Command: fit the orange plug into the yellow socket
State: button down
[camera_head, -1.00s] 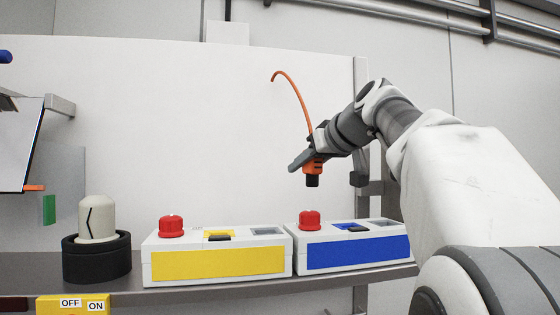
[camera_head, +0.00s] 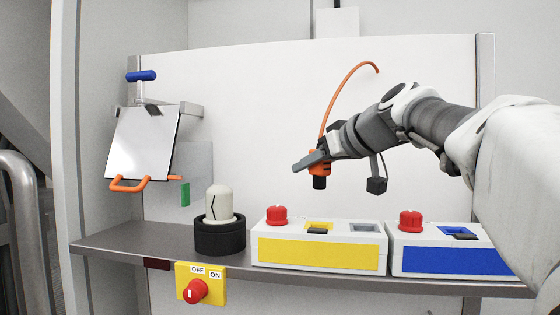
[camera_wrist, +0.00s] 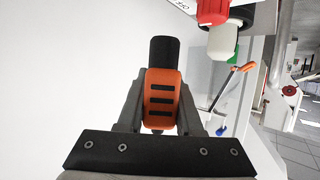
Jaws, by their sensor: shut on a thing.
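My gripper (camera_head: 314,164) is shut on the orange plug (camera_head: 320,160), which has a black tip pointing down and an orange cable arching up from it. The plug also shows between the fingers in the wrist view (camera_wrist: 161,90), with its black end pointing away from the gripper. The plug is in the air above the box with the yellow panel (camera_head: 318,253). The yellow socket (camera_head: 319,226) is on top of that box, with a black part at its front edge. The plug's tip is apart from the socket.
The box with the blue panel (camera_head: 450,261) stands to the right on the shelf (camera_head: 130,245). A pale knob in a black base (camera_head: 220,236) stands left. A yellow OFF/ON switch (camera_head: 201,286) hangs below the shelf edge. A tilted panel with an orange handle (camera_head: 140,145) is far left.

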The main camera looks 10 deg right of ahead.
jog(key=shift+f+b, duration=0.1)
jog(key=shift+b, duration=0.25)
jog(key=b, duration=0.6)
send_over(310, 222)
notch_tip(310, 222, down, 6)
jog(key=shift+w+r, duration=0.1)
jog(key=shift+r, duration=0.05)
jog(key=shift+f+b, duration=1.65)
jog(key=shift+b, duration=0.65)
dwell(1.4)
jog(key=c, duration=0.5)
grip_release()
jog(key=v, duration=1.7)
jog(key=shift+b, duration=0.45)
jog(key=shift+d+r, duration=0.1)
jog(key=shift+d, duration=0.05)
